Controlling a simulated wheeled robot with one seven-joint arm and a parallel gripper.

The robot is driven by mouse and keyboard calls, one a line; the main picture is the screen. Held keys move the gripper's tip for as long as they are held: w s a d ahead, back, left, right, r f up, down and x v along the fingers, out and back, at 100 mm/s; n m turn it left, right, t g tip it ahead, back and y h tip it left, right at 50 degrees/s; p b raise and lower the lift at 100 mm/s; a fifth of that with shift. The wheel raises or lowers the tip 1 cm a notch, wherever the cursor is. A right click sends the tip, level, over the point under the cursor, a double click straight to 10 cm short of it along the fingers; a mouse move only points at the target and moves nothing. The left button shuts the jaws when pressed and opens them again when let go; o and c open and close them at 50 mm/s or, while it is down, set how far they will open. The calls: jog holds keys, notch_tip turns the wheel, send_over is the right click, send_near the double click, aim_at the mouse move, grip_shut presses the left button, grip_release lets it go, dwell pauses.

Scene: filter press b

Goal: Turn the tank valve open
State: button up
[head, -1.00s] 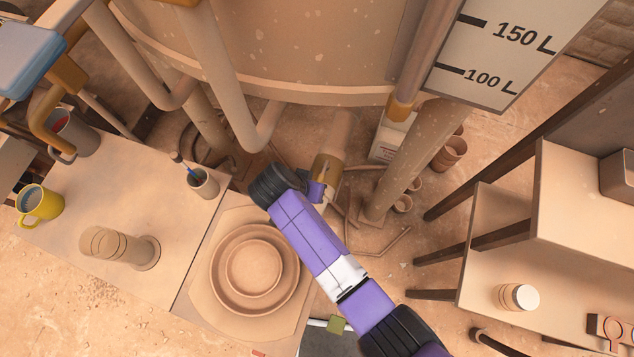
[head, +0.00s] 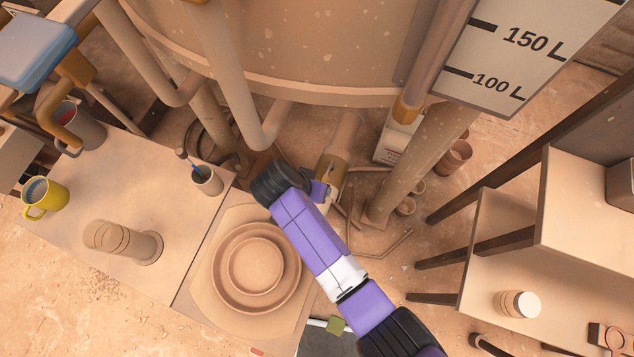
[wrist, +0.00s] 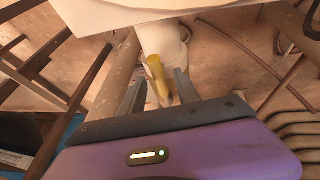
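The tank (head: 300,50) is a large dusty tan vessel at the top of the head view. Under it a pale outlet pipe (head: 346,130) leads to a brass-coloured valve (head: 331,168). In the wrist view the yellow valve handle (wrist: 155,68) stands in front of a pale pipe (wrist: 162,40). My gripper (wrist: 159,76) is open, with one grey finger on each side of the handle and gaps showing beside it. In the head view my gripper (head: 322,190) is at the valve, partly hidden by my purple arm. Contact with the handle cannot be told.
A table on the left holds a yellow mug (head: 45,198), a pen cup (head: 207,180) and a ridged cylinder (head: 123,242). Round nested dishes (head: 253,265) sit beside my arm. A tank leg (head: 410,170) and a white container (head: 396,142) stand right of the valve.

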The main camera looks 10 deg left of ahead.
jog(key=v, duration=0.7)
jog(key=shift+p, duration=0.45)
jog(key=shift+s+a+r, duration=0.1)
jog(key=shift+r, duration=0.05)
